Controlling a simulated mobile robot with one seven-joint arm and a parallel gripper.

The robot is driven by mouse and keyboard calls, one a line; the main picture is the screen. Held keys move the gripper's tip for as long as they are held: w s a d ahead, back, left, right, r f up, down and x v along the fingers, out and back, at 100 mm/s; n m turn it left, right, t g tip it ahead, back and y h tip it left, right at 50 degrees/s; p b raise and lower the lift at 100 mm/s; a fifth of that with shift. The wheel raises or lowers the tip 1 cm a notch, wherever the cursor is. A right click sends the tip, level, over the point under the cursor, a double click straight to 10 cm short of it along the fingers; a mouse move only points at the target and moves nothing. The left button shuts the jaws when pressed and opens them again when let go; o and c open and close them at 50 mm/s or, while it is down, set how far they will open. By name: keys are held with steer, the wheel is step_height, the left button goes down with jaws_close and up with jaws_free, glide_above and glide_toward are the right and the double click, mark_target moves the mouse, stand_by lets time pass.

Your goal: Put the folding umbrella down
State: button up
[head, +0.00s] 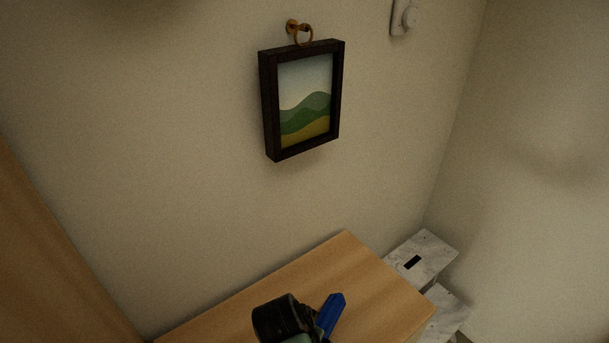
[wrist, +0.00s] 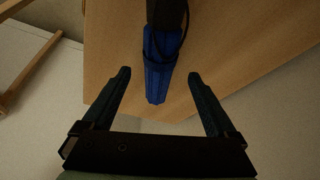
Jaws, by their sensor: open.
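The folding umbrella (wrist: 160,70) is blue with a dark end and a thin dark cord loop. In the wrist view it lies over the wooden top, its blue end reaching between my fingers. My gripper (wrist: 159,75) is open, with a gap on each side of the umbrella; neither finger visibly touches it. In the head view the blue part of the umbrella (head: 331,313) shows at the bottom, beside a dark part of my arm that hides the rest. I cannot tell from this view exactly how it rests.
The wooden top (head: 375,285) has free room around the umbrella and ends at a front edge. A framed landscape picture (head: 305,100) hangs on the wall above. Pale marbled boxes (head: 422,255) stand in the corner at right. A wooden panel (head: 50,240) rises at left.

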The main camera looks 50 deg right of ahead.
steer(key=v, duration=0.6)
steer(key=shift+r, duration=0.3)
steer(key=shift+a, duration=0.15)
